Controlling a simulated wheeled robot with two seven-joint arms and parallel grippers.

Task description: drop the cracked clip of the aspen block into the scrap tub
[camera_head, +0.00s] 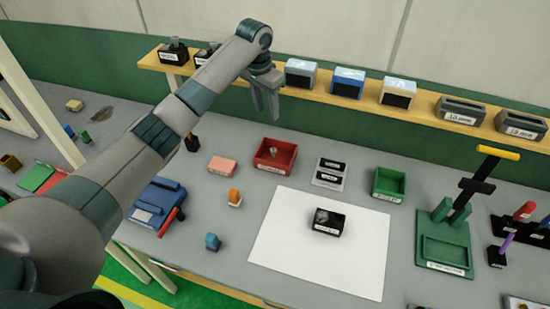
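My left gripper (265,104) hangs fingers down in front of the shelf, above and behind the red tub. Its two fingers stand apart with nothing visible between them. A dark block with a white label (328,221) sits on the white mat (285,252); the label is too small to read, and I cannot tell a cracked clip on it. An open red tub (290,157) stands behind the mat, and an open green tub (379,188) stands at its back right corner. I cannot read which one is the scrap tub. My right gripper is not in view.
A wooden shelf (425,114) along the back bears several labelled blocks. A green stand with a yellow-handled lever (445,250) rises at right. A blue box (157,203), pink block (222,166) and blue piece (212,242) lie left.

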